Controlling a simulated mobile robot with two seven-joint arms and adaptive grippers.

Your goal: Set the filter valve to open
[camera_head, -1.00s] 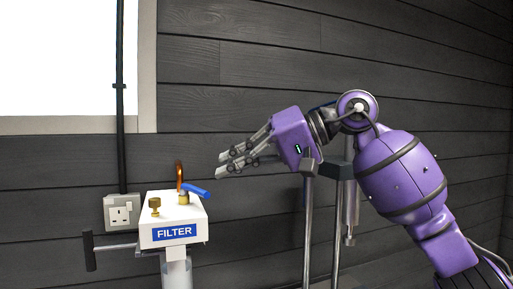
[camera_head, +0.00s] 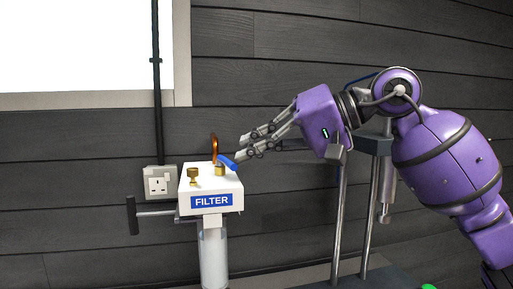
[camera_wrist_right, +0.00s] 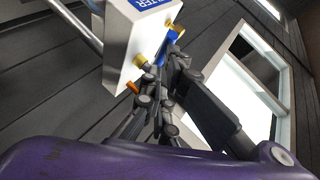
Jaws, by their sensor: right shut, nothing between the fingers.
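The filter valve is a blue lever (camera_head: 228,162) on a brass fitting (camera_head: 219,171), on top of a white box (camera_head: 212,187) with a blue FILTER label. In the head view the lever slants down to the right. My right gripper (camera_head: 240,149) is shut and empty, with its fingertips right beside the lever. In the right wrist view the fingertips (camera_wrist_right: 178,32) overlap the blue lever (camera_wrist_right: 163,48), partly hiding it. I cannot tell whether they touch. My left gripper is not in view.
A brass knob (camera_head: 193,176) and an upright copper pipe (camera_head: 214,147) stand close to the lever. A black-ended side handle (camera_head: 132,215) sticks out left of the box. A wall socket (camera_head: 160,182) is behind. Metal posts (camera_head: 343,215) stand to the right.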

